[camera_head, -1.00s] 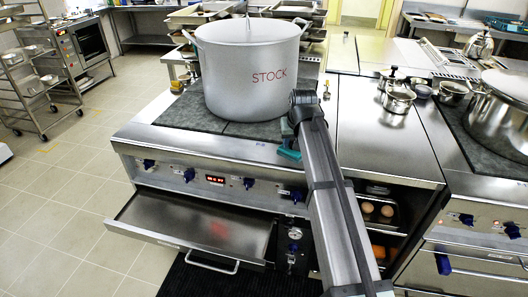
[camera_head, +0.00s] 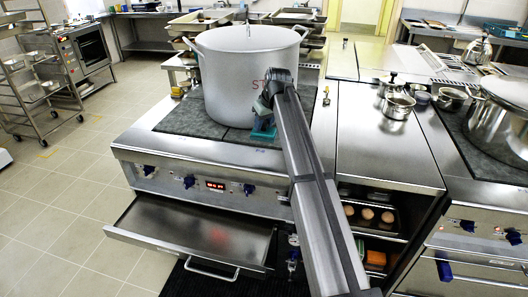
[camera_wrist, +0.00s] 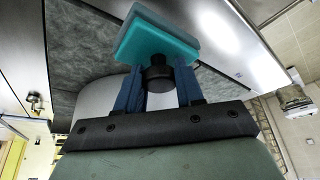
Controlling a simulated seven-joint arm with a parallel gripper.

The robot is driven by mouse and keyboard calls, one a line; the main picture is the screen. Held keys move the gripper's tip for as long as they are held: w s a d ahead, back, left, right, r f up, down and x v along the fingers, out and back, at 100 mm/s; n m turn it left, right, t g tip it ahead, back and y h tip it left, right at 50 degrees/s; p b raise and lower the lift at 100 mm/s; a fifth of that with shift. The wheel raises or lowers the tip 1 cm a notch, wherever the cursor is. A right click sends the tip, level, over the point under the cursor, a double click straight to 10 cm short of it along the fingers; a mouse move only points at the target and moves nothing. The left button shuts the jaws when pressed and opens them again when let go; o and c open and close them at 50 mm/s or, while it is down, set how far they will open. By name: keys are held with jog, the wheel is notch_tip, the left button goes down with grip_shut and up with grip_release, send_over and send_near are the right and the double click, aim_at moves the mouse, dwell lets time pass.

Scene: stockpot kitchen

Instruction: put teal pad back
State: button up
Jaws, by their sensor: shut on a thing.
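The teal pad (camera_head: 263,134) is a flat block with a black knob, clear in the wrist view (camera_wrist: 158,38). My gripper (camera_wrist: 158,82) has its two blue fingers shut on the knob, one on each side, with the pad beyond the fingertips. In the head view my gripper (camera_head: 265,106) is in front of the large stockpot (camera_head: 222,82) and covers part of its red lettering. The pad is at the front right of the dark hob top (camera_head: 185,113), close to the pot's base. I cannot tell whether the pad touches the hob.
A drawer (camera_head: 190,237) stands open below the control panel with knobs (camera_head: 190,181). A lit compartment at the right holds eggs (camera_head: 367,214) and an orange block (camera_head: 376,258). The steel counter (camera_head: 375,145) right of my arm is clear in front of small pots (camera_head: 398,104).

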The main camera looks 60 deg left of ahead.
aim_at(268, 134)
notch_tip(268, 134, down, 9)
jog(key=shift+f, duration=0.15)
dwell(0.4)
jog(key=shift+f, duration=0.15)
jog(key=o, duration=1)
jog(key=v, duration=1.2)
